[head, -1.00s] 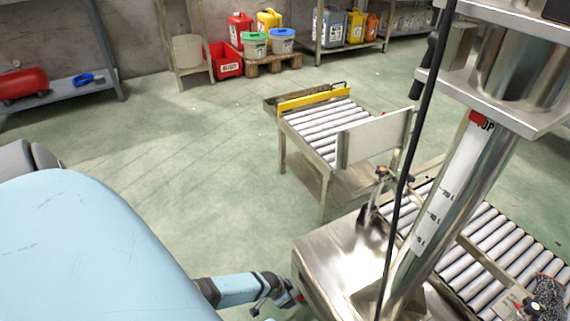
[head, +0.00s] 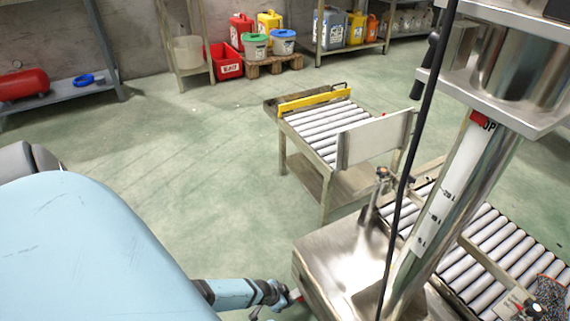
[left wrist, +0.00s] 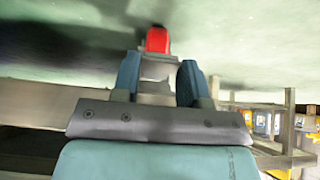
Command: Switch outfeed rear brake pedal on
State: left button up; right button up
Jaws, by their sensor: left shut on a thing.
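A small red-tipped piece with a pale metal shank, which looks like the brake pedal (left wrist: 157,40), shows in the left wrist view between and beyond my fingers. My left gripper (left wrist: 160,82) has its two blue fingers shut on the shank, with the red end sticking out past them. In the head view my left gripper (head: 284,298) is low in the picture, against the left side of the steel machine base (head: 325,255). My right gripper is not in view.
A roller conveyor (head: 497,240) runs off to the right of the steel column (head: 450,200). A separate roller table (head: 325,125) with a yellow rail stands behind it. A black cable (head: 405,180) hangs in front. The green floor at the left is clear.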

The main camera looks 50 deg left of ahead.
pick_arm(q)
jog(key=shift+s+f+t+h, duration=0.1)
jog(key=shift+f+t+h, duration=0.15)
jog(key=shift+f+t, duration=0.55)
jog(key=shift+f+t+h, duration=0.25)
jog(key=shift+f+t, duration=0.1)
jog(key=shift+t, duration=0.75)
jog(key=shift+a, duration=0.1)
jog(key=o, duration=0.9)
